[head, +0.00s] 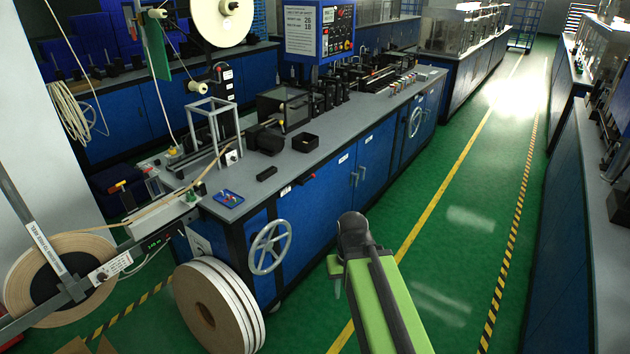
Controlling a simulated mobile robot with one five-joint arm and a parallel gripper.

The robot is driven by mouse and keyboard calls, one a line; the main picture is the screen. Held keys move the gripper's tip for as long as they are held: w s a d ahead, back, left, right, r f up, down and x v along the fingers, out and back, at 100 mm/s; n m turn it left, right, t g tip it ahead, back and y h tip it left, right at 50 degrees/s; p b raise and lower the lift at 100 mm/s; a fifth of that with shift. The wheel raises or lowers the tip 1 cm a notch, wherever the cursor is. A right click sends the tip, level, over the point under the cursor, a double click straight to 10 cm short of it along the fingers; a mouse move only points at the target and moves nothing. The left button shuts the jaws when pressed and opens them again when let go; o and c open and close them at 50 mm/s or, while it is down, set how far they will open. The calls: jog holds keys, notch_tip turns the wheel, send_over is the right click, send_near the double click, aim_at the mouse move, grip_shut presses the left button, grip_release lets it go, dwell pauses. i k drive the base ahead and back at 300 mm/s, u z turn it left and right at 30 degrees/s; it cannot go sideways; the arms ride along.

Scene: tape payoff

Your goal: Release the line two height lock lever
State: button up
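I cannot read which of these belongs to line two or which part is the height lock lever. My green and black arm is at the lower middle, in the aisle right of the bench. The gripper end (338,283) is small and partly hidden by the arm, apart from the lever.
White-edged tape reels (217,308) stand on the floor by the bench's near end. A large tape reel (62,280) hangs on a stand at left. The green aisle (460,215) is clear between yellow lines, with another blue bench (570,235) at right.

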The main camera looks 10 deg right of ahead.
aim_at(308, 180)
jog(key=i, duration=0.9)
jog(key=u, duration=0.05)
